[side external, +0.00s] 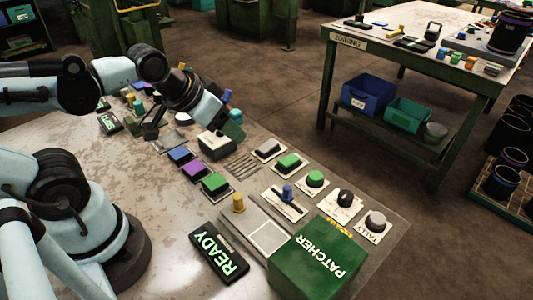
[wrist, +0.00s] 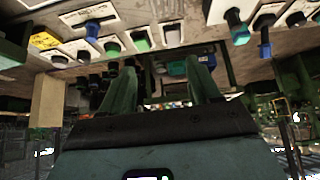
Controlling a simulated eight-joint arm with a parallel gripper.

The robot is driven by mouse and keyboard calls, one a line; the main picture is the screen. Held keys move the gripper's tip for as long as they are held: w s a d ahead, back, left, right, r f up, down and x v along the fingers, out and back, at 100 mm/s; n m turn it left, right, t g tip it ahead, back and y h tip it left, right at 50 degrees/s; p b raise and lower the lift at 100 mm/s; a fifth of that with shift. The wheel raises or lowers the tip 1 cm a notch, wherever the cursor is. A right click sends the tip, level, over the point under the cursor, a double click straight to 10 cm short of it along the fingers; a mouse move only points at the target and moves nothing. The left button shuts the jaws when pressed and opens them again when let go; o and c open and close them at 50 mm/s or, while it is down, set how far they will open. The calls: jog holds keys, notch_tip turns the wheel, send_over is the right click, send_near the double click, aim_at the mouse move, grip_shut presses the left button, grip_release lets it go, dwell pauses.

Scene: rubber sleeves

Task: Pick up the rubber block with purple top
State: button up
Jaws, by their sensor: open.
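The rubber block with the purple top (side external: 196,168) sits on the near table in the side external view. It stands in a short row between a block with a blue top (side external: 179,154) and one with a green top (side external: 214,183). My gripper (side external: 228,130) is above the table, behind and to the right of the purple-topped block, and apart from it. In the wrist view my gripper (wrist: 163,66) has its two green fingers spread apart, with nothing held between them. I cannot pick out the purple-topped block with certainty in the wrist view.
Several green, grey and black buttons on pale plates line the panel, such as a green one (side external: 288,161). A green PATCHER box (side external: 310,255) and a black READY sign (side external: 219,253) stand at the front.

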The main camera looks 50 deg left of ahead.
jog(key=shift+o, duration=0.2)
dwell(0.5)
jog(key=g, duration=0.7)
send_over(194, 167)
jog(key=f, duration=0.2)
jog(key=shift+n, duration=0.4)
jog(key=shift+f, duration=5.7)
jog(key=c, duration=0.8)
